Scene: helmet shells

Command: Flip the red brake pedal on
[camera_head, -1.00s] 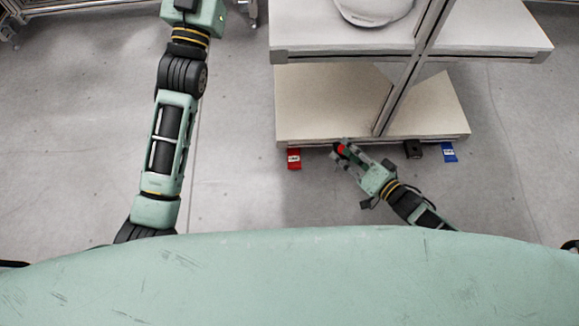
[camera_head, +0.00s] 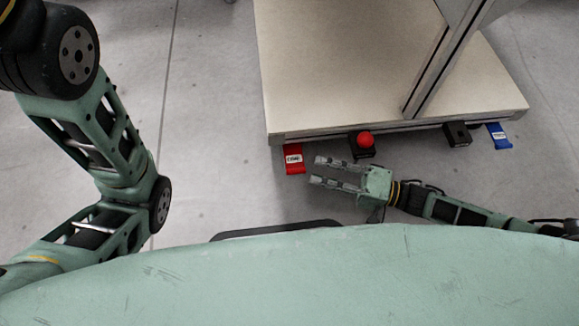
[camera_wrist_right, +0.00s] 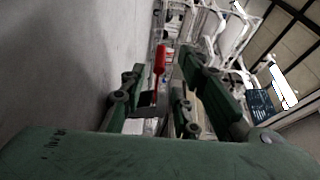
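The red brake pedal (camera_head: 294,158), with a white label, sticks out below the front edge of the cart's lower shelf, at its left corner. It also shows as a red shape (camera_wrist_right: 160,60) ahead of the fingers in the right wrist view. My right gripper (camera_head: 317,171) is open, pointing left, with its two fingers apart and nothing between them. Its fingertips are just to the lower right of the red pedal, with no clear contact. My left arm crosses the left side of the head view, but its gripper is out of frame.
The cart's lower shelf (camera_head: 350,85) is bare, with a metal post at its right. Along its front edge are a red ball knob (camera_head: 366,140) on a black block, another black block (camera_head: 457,133) and a blue pedal (camera_head: 499,136). The floor left of the cart is clear.

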